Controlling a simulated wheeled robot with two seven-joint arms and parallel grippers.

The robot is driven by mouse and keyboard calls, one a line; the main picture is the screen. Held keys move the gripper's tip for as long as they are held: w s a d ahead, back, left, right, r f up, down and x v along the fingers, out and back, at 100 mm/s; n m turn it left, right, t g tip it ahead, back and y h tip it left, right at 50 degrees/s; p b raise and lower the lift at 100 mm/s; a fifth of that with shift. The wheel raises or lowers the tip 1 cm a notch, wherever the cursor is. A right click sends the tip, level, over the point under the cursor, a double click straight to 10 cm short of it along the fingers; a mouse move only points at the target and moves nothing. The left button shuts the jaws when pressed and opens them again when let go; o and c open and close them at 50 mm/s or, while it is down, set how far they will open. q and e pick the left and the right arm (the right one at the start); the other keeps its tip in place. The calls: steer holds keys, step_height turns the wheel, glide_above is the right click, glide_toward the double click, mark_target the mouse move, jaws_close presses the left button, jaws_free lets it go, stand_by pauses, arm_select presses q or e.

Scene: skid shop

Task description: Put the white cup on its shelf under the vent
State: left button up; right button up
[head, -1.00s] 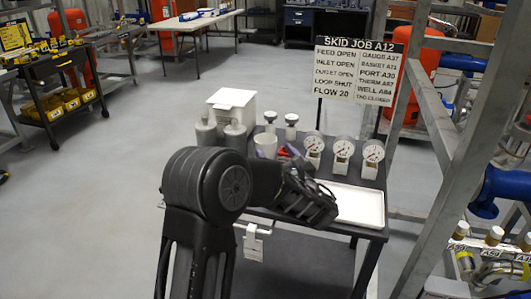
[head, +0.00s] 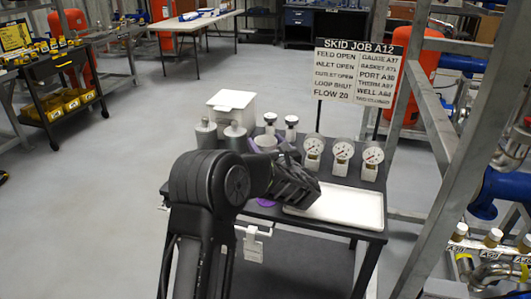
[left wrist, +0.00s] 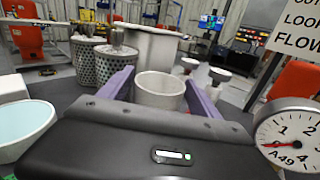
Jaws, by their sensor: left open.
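A white cup (left wrist: 159,90) stands upright on the dark bench, between the purple fingers of my left gripper (left wrist: 160,84) in the left wrist view. The fingers are open, one on each side of the cup, and I cannot tell whether either touches it. In the head view the cup's rim (head: 264,141) shows behind my left arm, its lower part hidden. A second white vessel with a pale blue inside (left wrist: 22,126) is at the left of the wrist view; my arm hides that spot in the head view. I cannot make out a vent or its shelf. My right gripper is not in view.
Two grey perforated canisters (left wrist: 90,63) and a white lidded box (head: 232,107) stand behind the cup. Several gauges (head: 343,157) stand to its right. A white tray (head: 338,205) lies empty at the front right. A job sign (head: 358,72) rises behind the bench.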

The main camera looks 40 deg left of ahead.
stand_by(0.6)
arm_select(q)
steer(key=c, duration=1.2)
step_height(320, 180, up, 10)
steer(key=shift+p, duration=0.3)
steer(key=shift+c, duration=0.2)
